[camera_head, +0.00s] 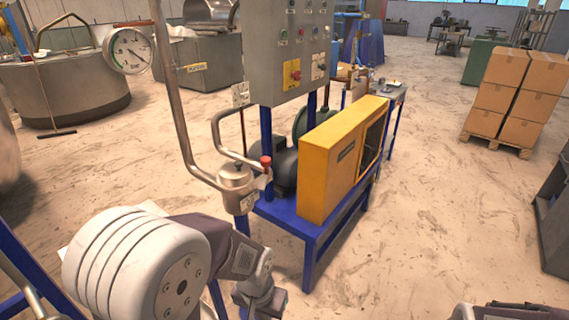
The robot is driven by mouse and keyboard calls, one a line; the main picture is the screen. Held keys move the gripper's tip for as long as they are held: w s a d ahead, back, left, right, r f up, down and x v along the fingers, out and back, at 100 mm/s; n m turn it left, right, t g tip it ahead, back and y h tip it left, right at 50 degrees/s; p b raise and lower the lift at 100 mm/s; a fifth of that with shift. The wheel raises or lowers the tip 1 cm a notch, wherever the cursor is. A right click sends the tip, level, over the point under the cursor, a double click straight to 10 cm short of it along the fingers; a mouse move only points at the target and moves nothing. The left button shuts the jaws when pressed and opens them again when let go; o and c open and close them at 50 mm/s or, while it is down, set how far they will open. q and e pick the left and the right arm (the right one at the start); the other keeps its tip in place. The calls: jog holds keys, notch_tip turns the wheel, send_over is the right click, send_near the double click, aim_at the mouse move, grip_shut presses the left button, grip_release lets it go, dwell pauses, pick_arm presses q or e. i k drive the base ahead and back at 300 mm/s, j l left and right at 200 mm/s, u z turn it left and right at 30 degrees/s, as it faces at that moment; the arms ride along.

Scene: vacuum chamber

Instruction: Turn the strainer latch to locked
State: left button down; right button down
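The strainer (236,182) is a silver metal canister at the lower end of the steel pipework, left of the yellow machine. A red-knobbed handle (266,163) stands upright at its right side and looks like the latch. Whether it sits locked is too small to tell. My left arm comes in from the lower left. My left gripper (262,300) is at the bottom, below and apart from the strainer; its fingers are not clearly visible. Only part of my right arm shows at the bottom right corner, with no clear gripper.
A yellow machine housing (329,170) stands on a blue frame (313,236) right of the strainer. A grey control panel (287,52) rises behind it. Steel pipe (172,95) with a gauge (127,50) runs up at left. Stacked cartons (512,88) stand far right; floor between is clear.

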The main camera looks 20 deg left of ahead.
aim_at(266, 161)
jog(key=i+j, duration=0.4)
jog(key=i+j+u, duration=0.1)
jog(key=i+j, duration=0.25)
jog(key=i, duration=0.15)
